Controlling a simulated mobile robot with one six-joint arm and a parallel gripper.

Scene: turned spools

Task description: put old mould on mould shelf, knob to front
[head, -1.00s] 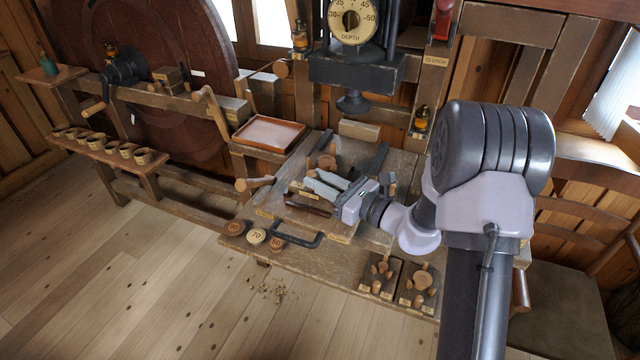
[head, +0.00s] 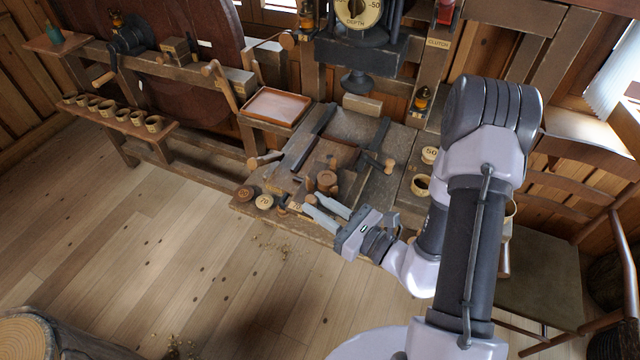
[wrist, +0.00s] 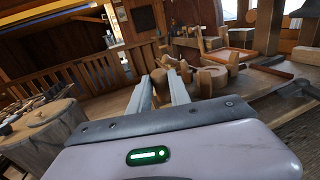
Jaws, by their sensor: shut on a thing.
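My gripper (head: 311,202) is low over the front of the workbench, its two pale fingers pointing left and back. It is shut on a small brown wooden piece (head: 311,199), apparently the old mould. In the wrist view a wooden piece (wrist: 159,79) shows between the ends of the fingers (wrist: 160,92). Its full shape, and which way its knob points, I cannot make out. A round brown wooden piece (head: 326,179) sits on the bench just behind the fingertips. I cannot tell which surface is the mould shelf; my arm hides the bench's front right.
Numbered round discs (head: 264,201) lie at the bench's front left. A long dark bar (head: 313,138) lies across the bench. A reddish tray (head: 275,106) stands behind. Several small cups (head: 122,113) line a left shelf. A chair (head: 545,222) is at right. The floor in front is open.

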